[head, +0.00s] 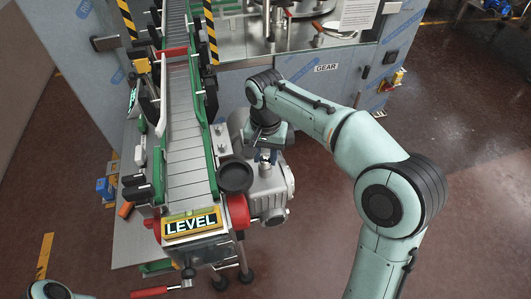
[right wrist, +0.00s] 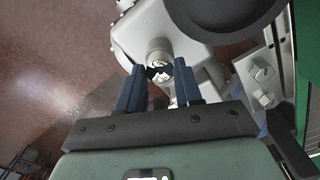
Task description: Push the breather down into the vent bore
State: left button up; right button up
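My right gripper (head: 266,156) points down over the grey gear housing (head: 272,187) beside the conveyor. In the right wrist view its two blue fingers (right wrist: 159,76) stand apart. A small bright metal part with dark pieces (right wrist: 158,70) shows between the fingertips, at the round boss on the housing. It looks like the breather at the vent bore. I cannot tell whether the fingers touch it or how deep it sits. In the head view the gripper hides this spot. My left gripper is out of view.
A dark round cup (head: 235,176) sits left of the gripper, close by. The conveyor (head: 187,130) with green side rails and a LEVEL sign (head: 191,225) runs further left. A grey machine cabinet (head: 325,85) stands behind. The floor at right is clear.

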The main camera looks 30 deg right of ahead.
jog(key=o, duration=0.4)
jog(key=shift+f, duration=0.1)
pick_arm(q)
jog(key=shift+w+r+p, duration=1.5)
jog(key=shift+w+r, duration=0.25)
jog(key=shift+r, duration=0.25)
pick_arm(e)
jog(key=shift+r, duration=6.7)
